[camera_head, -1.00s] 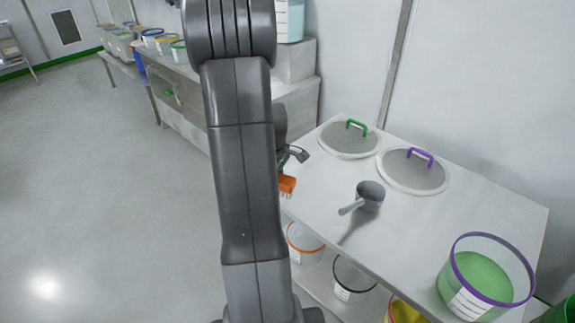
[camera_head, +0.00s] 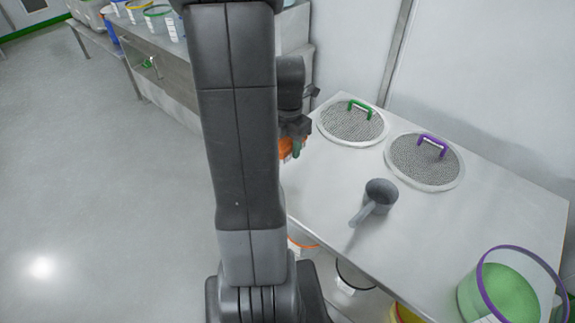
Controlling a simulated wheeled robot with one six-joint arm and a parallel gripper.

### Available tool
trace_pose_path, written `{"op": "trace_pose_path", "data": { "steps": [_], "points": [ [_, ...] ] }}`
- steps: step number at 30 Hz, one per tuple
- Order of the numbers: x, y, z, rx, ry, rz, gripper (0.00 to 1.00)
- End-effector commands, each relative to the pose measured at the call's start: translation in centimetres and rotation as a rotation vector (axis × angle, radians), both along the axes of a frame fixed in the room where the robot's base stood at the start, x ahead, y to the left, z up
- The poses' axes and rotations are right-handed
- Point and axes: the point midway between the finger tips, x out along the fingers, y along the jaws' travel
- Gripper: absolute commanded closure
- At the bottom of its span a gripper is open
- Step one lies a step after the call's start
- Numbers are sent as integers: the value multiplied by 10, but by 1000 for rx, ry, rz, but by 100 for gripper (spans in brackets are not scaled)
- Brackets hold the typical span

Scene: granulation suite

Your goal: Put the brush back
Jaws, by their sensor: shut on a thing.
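The brush (camera_head: 286,148) shows as a small orange block at the left edge of the steel table (camera_head: 330,200), just right of my arm. My gripper (camera_head: 298,135) is shut on it. My arm hides part of the gripper and the brush, so the bristles and the exact grip are hard to make out. I cannot tell whether the brush touches the table or is held above it.
On the table are a lid with a green handle (camera_head: 350,124), a lid with a purple handle (camera_head: 425,165), a grey scoop (camera_head: 378,198) and a purple-rimmed tub of green powder (camera_head: 505,295). Tubs stand on the shelf below.

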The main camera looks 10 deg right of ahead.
Motion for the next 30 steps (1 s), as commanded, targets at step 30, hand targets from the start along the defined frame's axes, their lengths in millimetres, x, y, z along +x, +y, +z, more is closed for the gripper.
{"op": "trace_pose_path", "data": {
  "steps": [30],
  "points": [
    [0,0,-86,0,0,-2,84]
  ]
}}
